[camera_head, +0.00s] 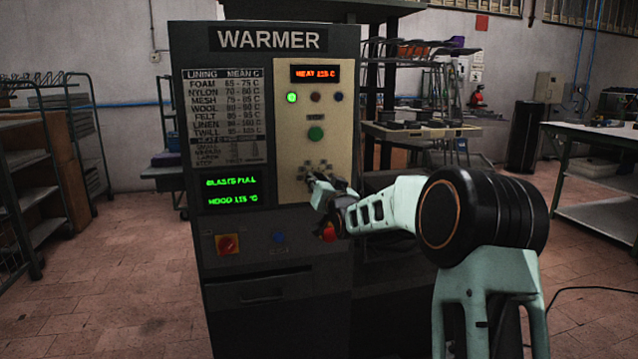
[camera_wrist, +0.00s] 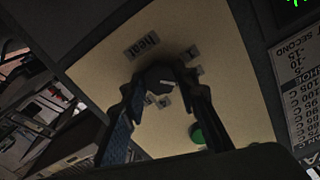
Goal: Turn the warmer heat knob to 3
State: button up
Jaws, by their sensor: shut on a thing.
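The dark cabinet marked WARMER (camera_head: 268,39) stands in the head view with a beige control panel (camera_head: 300,145). The heat knob is mostly hidden by my gripper there. In the wrist view the dark round knob (camera_wrist: 156,78) sits on the beige panel below a "heat" label (camera_wrist: 147,43), with small number labels around it too blurred to read. My gripper (camera_head: 315,178) is at the lower part of the panel. In the wrist view its two fingers (camera_wrist: 158,88) are closed on the knob's sides. The red display (camera_head: 315,74) reads HEAT, with a number that looks like 115 C.
A green button (camera_head: 315,134) sits above the knob. A green indicator (camera_head: 292,97) is lit. A green-text screen (camera_head: 231,190) is left of the panel.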

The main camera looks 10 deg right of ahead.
jog(key=m, duration=0.5)
jog(key=shift+b, duration=0.4)
jog(key=shift+m, duration=0.3)
jog(key=o, duration=1.2)
jog(key=shift+c, duration=0.2)
jog(key=s+d, duration=0.1)
jog(key=s, duration=1.1)
jog(key=shift+d, duration=0.15)
